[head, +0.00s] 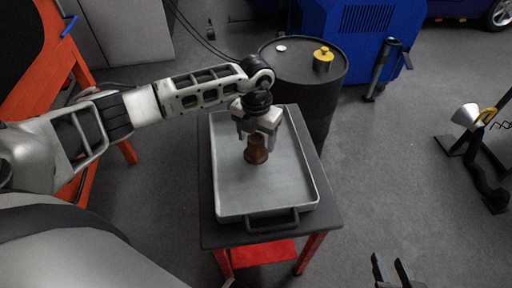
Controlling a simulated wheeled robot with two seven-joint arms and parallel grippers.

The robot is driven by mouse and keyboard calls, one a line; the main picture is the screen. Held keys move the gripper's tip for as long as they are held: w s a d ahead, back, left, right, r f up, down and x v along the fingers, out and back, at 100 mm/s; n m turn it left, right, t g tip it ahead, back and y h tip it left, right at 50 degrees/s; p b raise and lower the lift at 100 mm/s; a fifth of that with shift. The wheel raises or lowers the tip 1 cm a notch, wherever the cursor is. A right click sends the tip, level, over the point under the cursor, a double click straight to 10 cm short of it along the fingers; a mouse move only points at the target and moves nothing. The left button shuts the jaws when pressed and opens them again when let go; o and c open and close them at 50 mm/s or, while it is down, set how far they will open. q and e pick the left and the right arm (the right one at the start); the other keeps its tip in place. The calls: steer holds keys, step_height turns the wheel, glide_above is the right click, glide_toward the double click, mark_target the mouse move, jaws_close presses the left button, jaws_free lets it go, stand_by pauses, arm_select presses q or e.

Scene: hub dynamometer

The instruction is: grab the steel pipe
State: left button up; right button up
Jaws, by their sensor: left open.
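A short, rusty brown cylinder, which looks like the steel pipe (257,154), stands in a grey metal tray (240,205) on a small cart. My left gripper (257,138) points down right over the pipe, with its fingers apart on either side of the pipe's upper end. I cannot tell whether the fingers touch it. Part of the pipe's top is hidden by the gripper. My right gripper (393,268) is at the bottom right edge, away from the cart, with its two fingers apart and nothing between them.
The tray has raised rims and a dark front handle (272,221). A black drum (310,85) with a yellow cap (323,55) stands right behind the cart. A blue machine (350,35) is behind it. An orange frame (70,60) stands at left.

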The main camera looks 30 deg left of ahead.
arm_select(q)
step_height(320, 180, down, 3)
steer(key=shift+r, duration=0.3)
steer(key=c, duration=1.3)
